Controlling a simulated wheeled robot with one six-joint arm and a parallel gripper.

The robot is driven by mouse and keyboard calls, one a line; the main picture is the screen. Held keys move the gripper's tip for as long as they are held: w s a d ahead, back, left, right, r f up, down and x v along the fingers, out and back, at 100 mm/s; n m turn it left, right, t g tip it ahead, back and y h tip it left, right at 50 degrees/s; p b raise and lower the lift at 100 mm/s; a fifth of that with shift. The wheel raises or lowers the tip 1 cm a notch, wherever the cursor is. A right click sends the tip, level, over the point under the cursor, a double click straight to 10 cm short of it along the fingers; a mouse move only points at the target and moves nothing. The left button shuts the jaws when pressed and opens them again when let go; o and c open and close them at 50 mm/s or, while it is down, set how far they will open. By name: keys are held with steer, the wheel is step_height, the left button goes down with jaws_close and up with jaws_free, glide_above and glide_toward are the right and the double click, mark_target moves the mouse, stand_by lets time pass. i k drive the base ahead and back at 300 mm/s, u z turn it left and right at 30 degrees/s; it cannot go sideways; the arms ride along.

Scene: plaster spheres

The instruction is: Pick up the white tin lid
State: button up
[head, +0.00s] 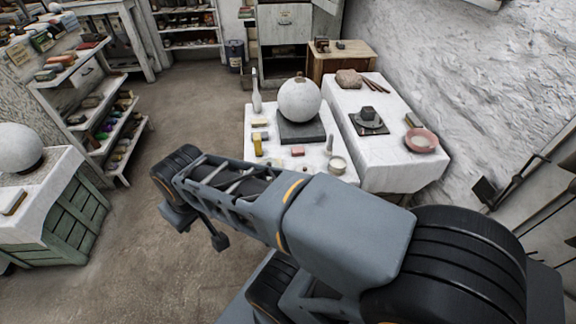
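A small round cream-white thing (338,164) sits near the front right corner of the cloth-covered middle table (318,112). It may be the white tin lid, but it is too small to tell a lid from a whole tin. My arm stretches across the foreground from lower right to left, in front of this table's near edge. At its left end dark parts hang down over the bare floor, left of the table and well apart from the round thing. I cannot make out the fingers clearly or tell whether they hold anything.
A large plaster sphere (299,100) rests on a dark slab (302,130), with a white bottle (256,94) behind left. Small yellow and pink blocks lie in front. A second table (400,166) adjoins right, with a pink bowl (421,140). Floor (200,100) at left is clear.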

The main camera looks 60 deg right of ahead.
mark_target(305, 168)
steer(key=z, duration=0.3)
steer(key=i, duration=0.8)
steer(key=z, duration=1.2)
steer(key=i, duration=0.45)
steer(key=z, duration=0.45)
